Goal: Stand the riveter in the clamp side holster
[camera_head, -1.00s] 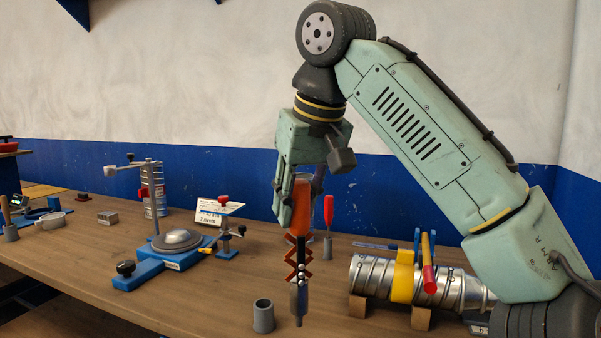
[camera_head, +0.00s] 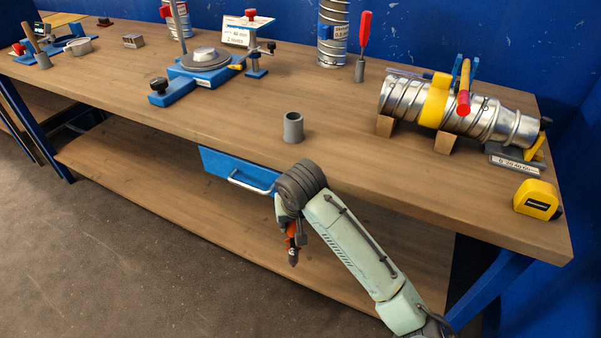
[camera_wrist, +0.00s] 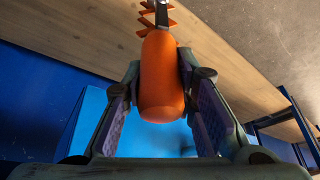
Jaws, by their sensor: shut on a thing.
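The riveter is a lazy-tong tool with an orange handle (camera_head: 291,230) and a dark metal nose. My gripper (camera_head: 295,232) is shut on the handle and holds it nose down in front of the bench, below the tabletop edge. In the wrist view the orange handle (camera_wrist: 162,85) lies between both fingers of my gripper (camera_wrist: 166,75), with the orange lattice above it. My arm hides part of the riveter in the head view. An empty grey cup-like holster (camera_head: 293,128) stands upright near the table's front edge, apart from the riveter.
A spiral duct (camera_head: 465,112) with a yellow band lies on wooden blocks at right. A red-handled tool stands in another grey holster (camera_head: 360,72) behind. A blue fixture (camera_head: 180,88) is left of the empty holster. A blue drawer (camera_head: 237,170) and lower shelf (camera_head: 150,165) are below the tabletop.

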